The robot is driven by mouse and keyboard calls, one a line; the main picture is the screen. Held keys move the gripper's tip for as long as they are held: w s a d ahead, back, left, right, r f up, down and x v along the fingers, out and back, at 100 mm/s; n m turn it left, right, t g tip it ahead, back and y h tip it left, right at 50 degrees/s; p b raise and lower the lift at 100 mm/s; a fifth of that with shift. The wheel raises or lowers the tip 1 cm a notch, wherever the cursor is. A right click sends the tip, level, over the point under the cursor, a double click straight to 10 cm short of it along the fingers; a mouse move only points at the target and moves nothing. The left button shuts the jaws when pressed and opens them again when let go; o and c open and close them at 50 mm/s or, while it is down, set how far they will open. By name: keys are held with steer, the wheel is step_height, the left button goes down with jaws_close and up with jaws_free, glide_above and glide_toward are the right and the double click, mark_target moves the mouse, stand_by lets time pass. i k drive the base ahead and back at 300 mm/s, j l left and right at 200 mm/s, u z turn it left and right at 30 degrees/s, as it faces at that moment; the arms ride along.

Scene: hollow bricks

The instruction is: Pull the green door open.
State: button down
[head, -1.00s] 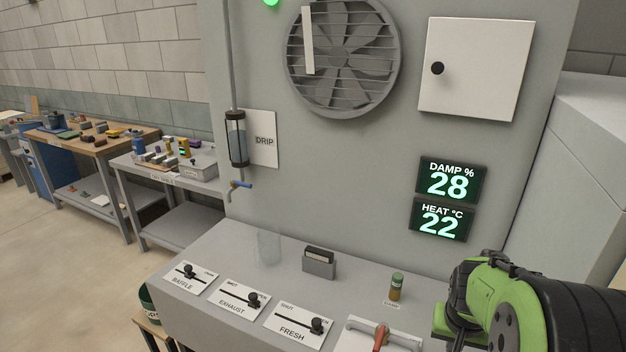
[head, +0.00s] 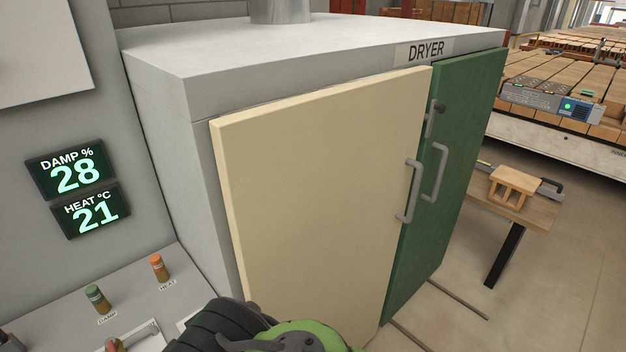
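The green door (head: 449,165) is the right-hand door of the grey dryer cabinet (head: 170,110), in the head view. It looks shut, beside the cream door (head: 320,190). A grey bar handle (head: 436,173) stands upright near its left edge, with a dark latch (head: 433,118) above it. The cream door has a similar handle (head: 411,190) close by. My green and black arm shows at the bottom of the view, in front of the cream door's lower part. My gripper is out of view.
A small table (head: 535,210) with a hollow brick (head: 513,187) stands right of the green door. Stacked bricks (head: 560,75) lie behind it. A control desk (head: 160,305) is at the lower left. Floor rails (head: 455,298) run before the doors, where floor is clear.

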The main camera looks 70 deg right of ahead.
mark_target(468, 85)
steer(key=k+z, duration=0.15)
steer(key=z, duration=0.3)
steer(key=k+z, duration=0.2)
steer(key=z, duration=0.3)
steer(key=k+z, duration=0.15)
steer(key=z, duration=0.3)
steer(key=k+l+z, duration=0.15)
steer(key=z, duration=0.3)
steer(key=k+l+z, duration=0.15)
steer(key=z, duration=0.3)
steer(key=k+l+z, duration=0.1)
steer(key=z, duration=0.4)
steer(key=i+u, duration=0.45)
steer(key=i+l+u, duration=0.45)
steer(key=i, duration=0.2)
steer(key=i+l+u, duration=0.45)
steer(key=i+j, duration=0.05)
steer(key=j, duration=0.05)
